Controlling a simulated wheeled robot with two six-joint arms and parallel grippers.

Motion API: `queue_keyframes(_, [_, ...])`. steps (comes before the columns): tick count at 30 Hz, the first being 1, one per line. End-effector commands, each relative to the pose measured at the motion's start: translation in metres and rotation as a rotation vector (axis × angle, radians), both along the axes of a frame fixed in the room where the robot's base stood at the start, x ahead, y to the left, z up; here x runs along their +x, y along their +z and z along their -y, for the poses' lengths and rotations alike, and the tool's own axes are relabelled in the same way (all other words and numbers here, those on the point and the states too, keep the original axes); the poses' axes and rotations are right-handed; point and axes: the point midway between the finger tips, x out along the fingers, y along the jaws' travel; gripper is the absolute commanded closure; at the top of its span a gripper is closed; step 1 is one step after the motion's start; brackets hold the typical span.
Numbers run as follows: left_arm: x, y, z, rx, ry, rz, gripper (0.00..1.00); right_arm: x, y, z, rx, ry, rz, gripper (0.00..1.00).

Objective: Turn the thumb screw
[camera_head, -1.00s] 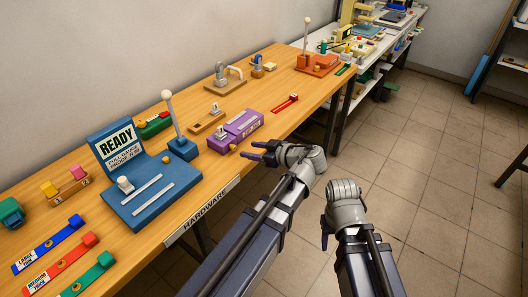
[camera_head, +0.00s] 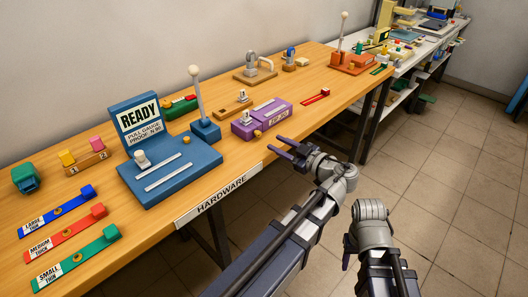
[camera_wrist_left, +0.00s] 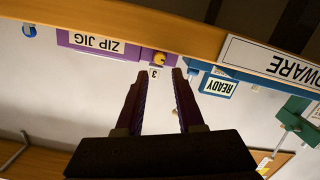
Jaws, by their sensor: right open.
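A purple jig marked ZIP JIG (camera_head: 271,116) sits near the table's front edge. A small yellow knob (camera_head: 257,134), which looks like the thumb screw, is on its front left end. In the left wrist view, the knob (camera_wrist_left: 159,58) appears just beyond and between my fingertips, beside a small label "3" (camera_wrist_left: 153,73). My left gripper (camera_head: 273,147) is open and empty, in front of the table edge, close to the knob but apparently not touching it. My right gripper (camera_head: 347,262) hangs low over the floor, its fingers mostly hidden behind the wrist; it is open.
A blue gauge fixture (camera_head: 190,180) with a READY sign stands left of the jig, next to a white-knobbed lever (camera_head: 194,72). A red gauge strip (camera_head: 316,97) lies to the right. Coloured thickness gauges (camera_head: 68,238) lie at the left. Floor right of the table is clear.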

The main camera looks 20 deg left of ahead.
Motion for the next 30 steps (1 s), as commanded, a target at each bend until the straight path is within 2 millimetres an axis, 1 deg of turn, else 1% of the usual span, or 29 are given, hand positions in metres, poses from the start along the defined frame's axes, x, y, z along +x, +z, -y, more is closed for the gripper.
queue_keyframes(1, [0.000,-0.014,0.001,0.018,0.003,0.035,0.63,0.000,-0.020,0.000,0.000,0.000,0.000,0.50])
queue_keyframes(3, [0.000,-0.014,0.002,0.039,0.006,0.078,0.63,0.000,-0.028,0.000,0.000,0.000,0.000,0.50])
queue_keyframes(7, [0.000,-0.012,0.004,0.060,0.010,0.123,0.63,0.000,-0.033,0.000,0.000,0.000,0.000,0.50])
queue_keyframes(13, [0.001,-0.008,0.000,0.064,0.011,0.131,0.63,0.000,-0.031,0.000,0.000,0.000,0.000,0.50])
queue_keyframes(17, [0.006,-0.009,-0.014,0.064,0.013,0.129,0.63,0.000,-0.031,0.000,0.000,0.000,0.000,0.50])
queue_keyframes(24, [0.018,-0.009,-0.049,0.063,0.013,0.129,0.63,0.000,-0.032,0.000,0.000,0.000,0.000,0.50])
queue_keyframes(30, [0.025,-0.009,-0.066,0.063,0.010,0.128,0.63,0.000,-0.032,0.000,0.000,0.000,0.000,0.50])
